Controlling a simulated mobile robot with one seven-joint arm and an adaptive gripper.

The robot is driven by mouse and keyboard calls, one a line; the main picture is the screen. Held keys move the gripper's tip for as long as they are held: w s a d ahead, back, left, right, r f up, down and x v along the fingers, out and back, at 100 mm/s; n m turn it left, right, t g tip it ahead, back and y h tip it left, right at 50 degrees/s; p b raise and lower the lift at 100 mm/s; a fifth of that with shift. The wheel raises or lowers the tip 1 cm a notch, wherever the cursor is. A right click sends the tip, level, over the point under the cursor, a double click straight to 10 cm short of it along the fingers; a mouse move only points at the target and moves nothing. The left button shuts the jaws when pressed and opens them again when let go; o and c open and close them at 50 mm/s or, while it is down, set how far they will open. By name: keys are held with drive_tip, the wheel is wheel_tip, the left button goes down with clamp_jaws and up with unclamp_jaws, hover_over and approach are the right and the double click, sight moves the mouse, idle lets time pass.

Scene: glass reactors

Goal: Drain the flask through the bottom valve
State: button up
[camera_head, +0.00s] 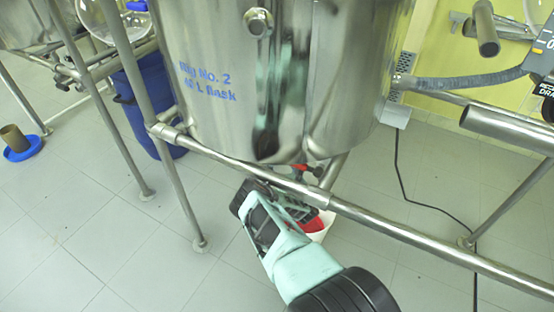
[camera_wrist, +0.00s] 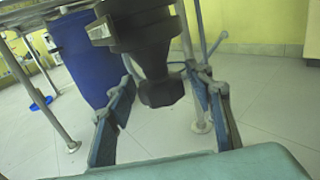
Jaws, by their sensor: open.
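The steel flask vessel (camera_head: 290,60), marked "Rig No. 2 40 L flask", fills the top middle of the head view. A small red part (camera_head: 301,168), seemingly a valve handle, shows just under it; the rest of the valve is mostly hidden. My gripper (camera_head: 275,190) is under the vessel, by the front rail, and open. In the wrist view, a dark fitting with a blocky lower end (camera_wrist: 160,88) hangs between and above the spread fingers (camera_wrist: 163,95). It seems to be the bottom outlet; contact is not visible.
A white container with red in it (camera_head: 318,226) stands on the floor behind my arm. A steel rail (camera_head: 400,230) crosses in front of the vessel. A blue barrel (camera_head: 150,95) stands left, also in the wrist view (camera_wrist: 85,55). A black cable (camera_head: 425,205) lies right.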

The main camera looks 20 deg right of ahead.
drive_tip(key=shift+f, duration=0.1)
drive_tip(key=c, duration=0.9)
drive_tip(key=shift+s+d+f+n+y+b, duration=0.1)
drive_tip(key=shift+f+n+y+b, duration=0.15)
drive_tip(key=shift+y+b, duration=0.3)
drive_tip(key=shift+d+f+n+y+b, duration=0.1)
drive_tip(key=shift+n+y+b, duration=0.25)
drive_tip(key=shift+y+b, duration=0.15)
drive_tip(key=shift+c, duration=0.3)
drive_tip(key=n+g+y+b, duration=0.1)
drive_tip(key=n+y+b, duration=0.1)
drive_tip(key=y+b, duration=0.2)
drive_tip(key=shift+n, duration=0.4)
drive_tip(key=n+g+y+b, duration=0.1)
drive_tip(key=n+y+b, duration=0.1)
drive_tip(key=y+b, duration=0.1)
drive_tip(key=shift+f+b, duration=0.1)
drive_tip(key=shift+b, duration=0.55)
drive_tip(key=shift+r+n+g+y+b, duration=0.2)
drive_tip(key=shift+n+g+y+b, duration=0.2)
drive_tip(key=shift+n+g+y, duration=0.45)
drive_tip(key=shift+a+r+n+g+y, duration=0.1)
drive_tip(key=shift+n+g+y, duration=0.15)
drive_tip(key=shift+y, duration=0.35)
drive_tip(key=shift+r, duration=0.15)
